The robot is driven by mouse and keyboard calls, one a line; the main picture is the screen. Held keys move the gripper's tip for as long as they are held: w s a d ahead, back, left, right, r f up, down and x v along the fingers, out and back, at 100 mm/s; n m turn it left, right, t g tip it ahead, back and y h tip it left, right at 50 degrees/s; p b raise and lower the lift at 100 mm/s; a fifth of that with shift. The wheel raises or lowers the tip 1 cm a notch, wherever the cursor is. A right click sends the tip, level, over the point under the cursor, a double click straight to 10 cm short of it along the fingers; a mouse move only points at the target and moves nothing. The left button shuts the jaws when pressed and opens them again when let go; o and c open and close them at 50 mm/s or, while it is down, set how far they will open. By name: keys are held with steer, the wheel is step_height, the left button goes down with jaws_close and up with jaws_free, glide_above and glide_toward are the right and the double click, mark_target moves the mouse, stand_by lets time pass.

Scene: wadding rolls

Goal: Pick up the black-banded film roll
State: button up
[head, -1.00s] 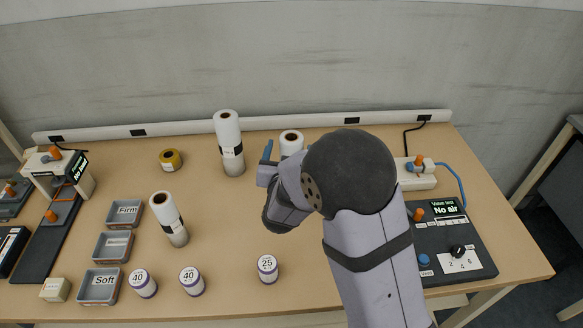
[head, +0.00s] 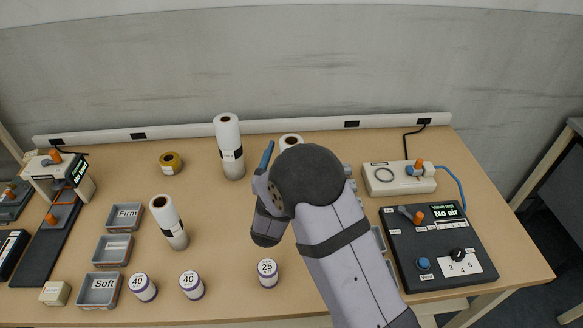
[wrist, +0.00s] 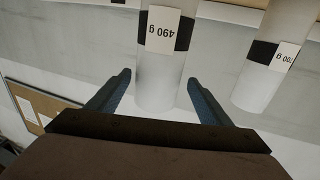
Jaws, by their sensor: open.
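Three white film rolls stand on the bench in the head view: a tall one (head: 228,135) at the back, one (head: 163,213) at the left front, and one (head: 291,138) mostly hidden behind my arm. The tall and front rolls carry white labels beside dark bands. In the wrist view, a black-banded roll labelled 490 g (wrist: 158,75) shows between my blue fingers, and a banded 700 g roll (wrist: 262,90) is at right. I cannot tell which head-view rolls these are. My gripper (wrist: 158,84) is open, its blue finger (head: 265,157) right of the tall roll in the head view.
Grey trays (head: 111,249) line the left, with several labelled jars (head: 268,268) along the front. A black control panel (head: 435,275) and a white box (head: 385,188) stand at right.

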steer(key=shift+d+p+x, duration=0.1)
steer(key=shift+p+x, duration=0.5)
steer(key=shift+x, duration=0.7)
steer(key=shift+d+p+x, duration=0.15)
steer(key=shift+p+x, duration=0.4)
steer(key=shift+x, duration=0.75)
steer(key=shift+s, duration=0.1)
steer(key=shift+c, duration=0.6)
jaws_close()
steer(key=shift+r, duration=0.15)
